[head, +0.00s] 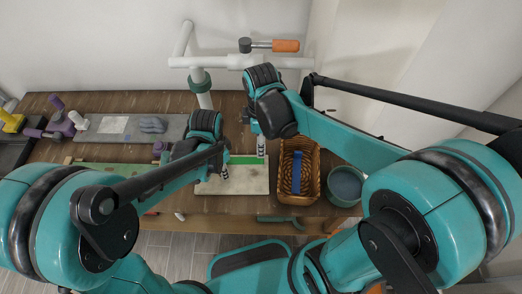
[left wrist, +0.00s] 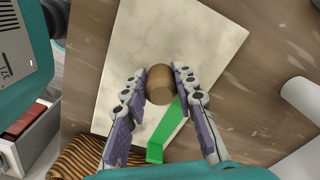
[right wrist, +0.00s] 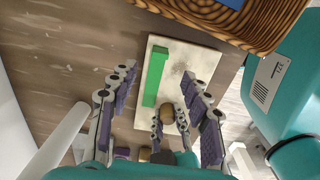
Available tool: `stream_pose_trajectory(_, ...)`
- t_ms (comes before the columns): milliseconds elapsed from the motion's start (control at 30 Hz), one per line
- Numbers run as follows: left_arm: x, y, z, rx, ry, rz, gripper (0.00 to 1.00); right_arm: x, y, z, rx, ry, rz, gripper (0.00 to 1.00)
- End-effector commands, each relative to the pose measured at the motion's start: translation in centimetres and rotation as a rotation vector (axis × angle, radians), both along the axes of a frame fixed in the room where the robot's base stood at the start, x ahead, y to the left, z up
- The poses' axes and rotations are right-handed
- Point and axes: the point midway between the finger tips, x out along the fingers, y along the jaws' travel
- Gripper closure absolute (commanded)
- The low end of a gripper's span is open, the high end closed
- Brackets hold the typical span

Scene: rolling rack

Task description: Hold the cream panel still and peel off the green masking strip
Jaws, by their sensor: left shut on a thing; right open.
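The cream panel (head: 240,184) lies on the wooden bench, with a brown round knob (left wrist: 160,84) on it. My left gripper (left wrist: 160,78) is shut on this knob, one finger on each side; this also shows in the right wrist view. The green masking strip (right wrist: 155,76) runs along one edge of the panel; in the left wrist view (left wrist: 170,126) its end looks bent up like a tab. My right gripper (right wrist: 160,78) is open and empty above the panel, its fingers spread on either side of the strip. In the head view my arms partly hide the strip.
A wicker basket (head: 284,184) with a blue thing in it stands right of the panel, close to my right gripper. A teal bowl (head: 331,181) is beyond it. A white pipe stand (head: 204,98) rises behind. A grey mat (head: 88,130) with things on it lies left.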

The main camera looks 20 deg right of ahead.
Motion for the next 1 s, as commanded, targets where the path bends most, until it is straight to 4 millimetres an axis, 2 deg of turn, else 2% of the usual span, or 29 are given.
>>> stream_pose_trajectory(200,0.0,0.0,0.0,0.000,-0.001,0.000,1.00,0.1,0.0,-4.4,0.000,-0.001,-0.002,0.52)
stream_pose_trajectory(400,0.0,0.0,0.0,0.000,-0.001,0.000,1.00,0.1,0.0,-7.2,0.001,-0.001,-0.002,0.52)
stream_pose_trajectory(600,0.0,0.0,0.0,0.000,-0.001,0.000,1.00,0.0,0.0,-8.3,0.001,-0.001,-0.002,0.52)
stream_pose_trajectory(833,0.0,0.0,0.0,0.000,-0.001,0.000,1.00,0.0,0.0,-8.4,0.001,-0.001,-0.002,0.52)
stream_pose_trajectory(867,0.0,0.0,0.0,0.000,-0.001,0.000,1.00,0.0,0.0,-8.4,0.001,-0.001,-0.002,0.54)
stream_pose_trajectory(1000,0.0,0.0,0.0,0.000,-0.001,0.000,1.00,0.0,0.0,-8.3,0.001,-0.001,-0.002,0.91)
